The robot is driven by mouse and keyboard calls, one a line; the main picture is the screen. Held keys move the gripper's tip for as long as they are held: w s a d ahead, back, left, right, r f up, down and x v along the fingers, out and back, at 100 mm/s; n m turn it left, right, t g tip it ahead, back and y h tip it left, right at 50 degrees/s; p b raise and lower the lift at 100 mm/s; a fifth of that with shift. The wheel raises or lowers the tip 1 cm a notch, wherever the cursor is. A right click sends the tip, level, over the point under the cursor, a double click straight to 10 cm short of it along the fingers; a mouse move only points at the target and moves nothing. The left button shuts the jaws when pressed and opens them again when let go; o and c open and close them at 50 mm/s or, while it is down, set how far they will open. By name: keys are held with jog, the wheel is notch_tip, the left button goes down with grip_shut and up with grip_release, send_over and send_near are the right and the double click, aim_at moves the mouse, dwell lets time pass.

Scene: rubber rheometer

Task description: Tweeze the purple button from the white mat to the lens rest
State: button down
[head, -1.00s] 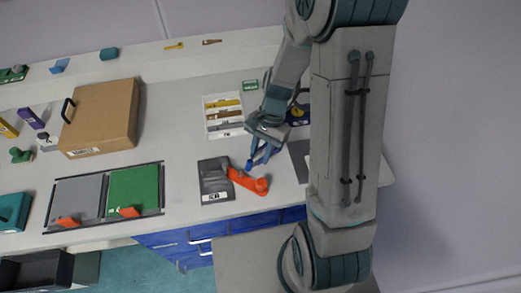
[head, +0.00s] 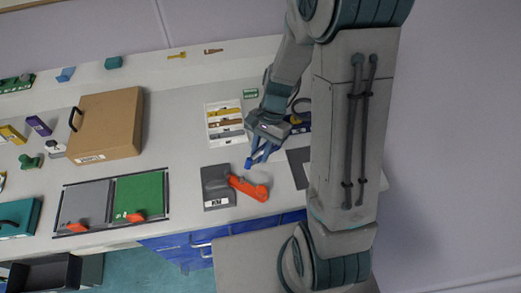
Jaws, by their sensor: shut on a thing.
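My gripper (head: 266,137) hangs over the right part of the bench, pointing down and left. It is shut on blue tweezers (head: 262,154), whose prongs point down at the bench near a dark grey block. I cannot make out the purple button; at this size I cannot tell whether anything is between the tips. I cannot clearly identify the white mat or the lens rest. A dark grey flat plate (head: 295,160) shows right of the tweezers, partly hidden behind my arm.
A dark grey block (head: 214,180) with an orange lever (head: 250,188) lies just below the tweezers. A white tray (head: 208,124) of small strips stands left of my gripper. A cardboard box (head: 108,122) and a green plate (head: 139,190) lie farther left. Bare bench lies between.

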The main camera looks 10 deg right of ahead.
notch_tip(320, 180, up, 7)
jog(key=p, duration=0.3)
jog(key=shift+w+f, duration=0.1)
jog(key=shift+f, duration=0.05)
jog(key=w+d+n+h+b, duration=0.1)
jog(key=w+d+n+b, duration=0.1)
jog(key=w, duration=0.7)
jog(key=w+d+n+g+b, duration=0.1)
jog(key=w+d+n+b, duration=0.2)
jog(key=w, duration=0.6)
jog(key=shift+w+d+h+b, duration=0.3)
jog(key=shift+d+h+b, duration=0.1)
jog(key=shift+b, duration=0.25)
jog(key=shift+a, duration=0.15)
